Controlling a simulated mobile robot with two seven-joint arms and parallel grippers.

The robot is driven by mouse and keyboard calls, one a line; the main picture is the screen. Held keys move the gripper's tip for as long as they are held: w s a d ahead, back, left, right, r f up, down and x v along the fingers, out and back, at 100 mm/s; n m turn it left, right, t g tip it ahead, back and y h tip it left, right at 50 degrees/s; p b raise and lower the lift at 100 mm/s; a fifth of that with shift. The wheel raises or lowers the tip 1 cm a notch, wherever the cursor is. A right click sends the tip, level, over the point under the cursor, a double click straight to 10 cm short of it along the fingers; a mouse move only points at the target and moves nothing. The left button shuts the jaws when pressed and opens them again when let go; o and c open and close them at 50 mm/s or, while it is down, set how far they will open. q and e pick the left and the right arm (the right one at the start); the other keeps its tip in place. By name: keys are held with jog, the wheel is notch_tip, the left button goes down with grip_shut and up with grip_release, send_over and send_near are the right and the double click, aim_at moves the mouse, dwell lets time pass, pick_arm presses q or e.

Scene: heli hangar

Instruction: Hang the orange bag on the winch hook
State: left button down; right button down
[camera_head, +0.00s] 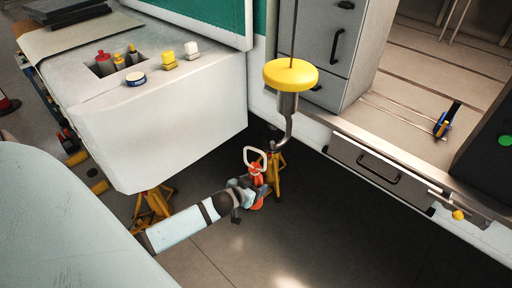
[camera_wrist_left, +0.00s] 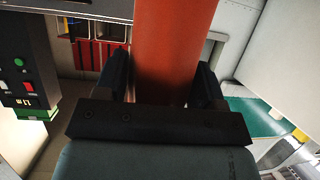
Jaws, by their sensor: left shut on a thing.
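The winch hook (camera_head: 286,132) hangs on a cable under a round yellow disc (camera_head: 290,75) in the head view, its curved tip low near the bag. The orange bag (camera_head: 257,180) with a pale loop handle (camera_head: 254,157) on top is at my left gripper (camera_head: 248,188). The gripper is shut on the bag. The loop stands just left of the hook's tip; the frames do not clearly show whether they touch. In the left wrist view, the bag's orange body (camera_wrist_left: 168,50) fills the gap between the fingers. My right gripper is not in view.
A white bench (camera_head: 165,130) with a yellow block (camera_head: 168,60) and a tin (camera_head: 136,79) stands at left. Yellow stands (camera_head: 152,208) are on the dark floor. Grey drawers (camera_head: 325,45) and a counter with a blue-black tool (camera_head: 446,122) are at right.

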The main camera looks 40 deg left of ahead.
pick_arm(q)
jog(key=shift+w+d+b, duration=0.1)
jog(key=shift+w+b, duration=0.25)
jog(key=shift+w, duration=0.4)
jog(key=b+x, duration=0.7)
jog(key=x, duration=0.4)
jog(key=shift+w+d+f, duration=0.2)
jog(key=shift+d, duration=0.2)
dwell(0.7)
dwell(0.7)
jog(key=shift+c, duration=0.8)
grip_release()
jog(key=shift+s+f, duration=0.15)
jog(key=shift+f, duration=0.05)
jog(key=v, duration=1.3)
jog(key=shift+s+r+b, duration=0.3)
jog(key=shift+r+b, duration=0.05)
jog(key=shift+b, duration=0.05)
